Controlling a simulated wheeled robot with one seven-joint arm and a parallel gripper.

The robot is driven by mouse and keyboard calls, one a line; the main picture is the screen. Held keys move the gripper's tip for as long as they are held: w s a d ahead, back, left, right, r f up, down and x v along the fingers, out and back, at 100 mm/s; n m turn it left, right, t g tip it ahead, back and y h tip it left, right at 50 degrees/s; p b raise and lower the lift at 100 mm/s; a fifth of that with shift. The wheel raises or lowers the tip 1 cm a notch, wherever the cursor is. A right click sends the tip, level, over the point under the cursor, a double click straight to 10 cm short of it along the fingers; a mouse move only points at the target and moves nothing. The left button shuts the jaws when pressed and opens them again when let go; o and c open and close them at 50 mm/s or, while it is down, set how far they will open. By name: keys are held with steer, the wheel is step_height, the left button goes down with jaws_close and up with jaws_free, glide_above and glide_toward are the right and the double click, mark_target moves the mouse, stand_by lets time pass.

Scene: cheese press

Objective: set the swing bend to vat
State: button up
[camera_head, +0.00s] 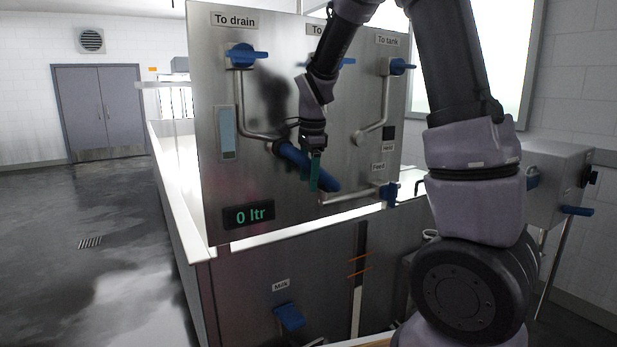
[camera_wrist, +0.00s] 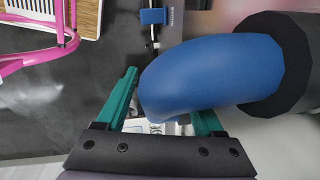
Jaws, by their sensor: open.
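The swing bend (camera_head: 325,179) is a thick blue pipe on the steel panel (camera_head: 290,195). It slants down to the right from a dark collar near the panel's middle. My gripper (camera_head: 315,176) is at the bend, its teal fingers open. In the wrist view the blue bend (camera_wrist: 215,72) reaches from a dark collar at right into the space between my gripper's fingers (camera_wrist: 168,105). It hides part of the right finger; I cannot tell whether the fingers touch it. I see no label reading vat.
Blue valve handles sit under "To drain" (camera_head: 241,55) and "To tank" (camera_head: 398,66); my arm hides the middle label partly. A "Feed" valve (camera_head: 389,193) is lower right. The display (camera_head: 248,216) reads 0 ltr. A white-walled trough (camera_head: 172,185) stands left; the floor there is clear.

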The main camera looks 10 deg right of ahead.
jaws_close()
stand_by(1.4)
